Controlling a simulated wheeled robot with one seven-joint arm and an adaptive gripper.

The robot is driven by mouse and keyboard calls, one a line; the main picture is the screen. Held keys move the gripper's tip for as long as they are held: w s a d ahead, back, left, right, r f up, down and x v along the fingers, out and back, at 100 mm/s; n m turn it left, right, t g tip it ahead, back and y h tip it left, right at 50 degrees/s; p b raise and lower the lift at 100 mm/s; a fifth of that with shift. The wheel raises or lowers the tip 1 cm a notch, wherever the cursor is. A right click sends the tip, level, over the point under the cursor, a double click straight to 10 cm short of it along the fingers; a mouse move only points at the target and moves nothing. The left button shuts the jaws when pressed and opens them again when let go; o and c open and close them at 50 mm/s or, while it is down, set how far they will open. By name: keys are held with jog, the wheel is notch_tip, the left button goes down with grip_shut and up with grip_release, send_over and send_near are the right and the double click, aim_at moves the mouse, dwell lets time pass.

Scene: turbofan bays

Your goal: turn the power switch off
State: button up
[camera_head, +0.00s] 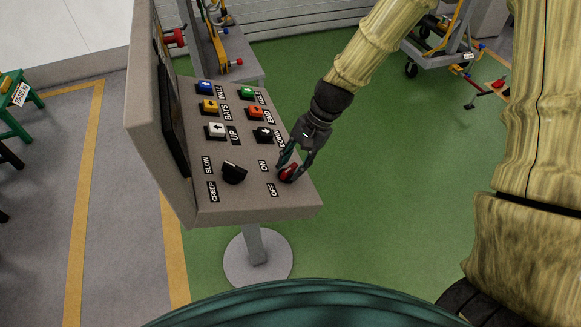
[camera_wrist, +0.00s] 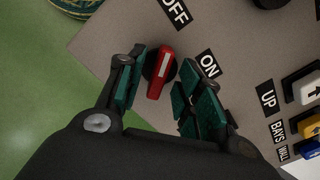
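The power switch is a red rotary knob (camera_head: 288,173) on a dark round base, at the near right corner of the console's sloped panel. It sits beside the ON label (camera_head: 262,166) and the OFF label (camera_head: 272,190). In the wrist view the red knob (camera_wrist: 158,75) stands nearly upright in the picture, with a white stripe on its upper half. My gripper (camera_head: 290,168) is at the switch. In the wrist view my gripper (camera_wrist: 162,60) is open, one teal finger on each side of the knob, with gaps visible. The head view partly hides the knob behind the fingers.
A black SLOW/CREEP knob (camera_head: 234,173) is left of the switch. Several coloured push buttons, including a black one (camera_head: 264,134), sit farther up the panel. A raised screen panel (camera_head: 160,120) stands at the left. Open green floor (camera_head: 400,180) lies to the right.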

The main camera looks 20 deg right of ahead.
jog(key=v, duration=1)
dwell(0.4)
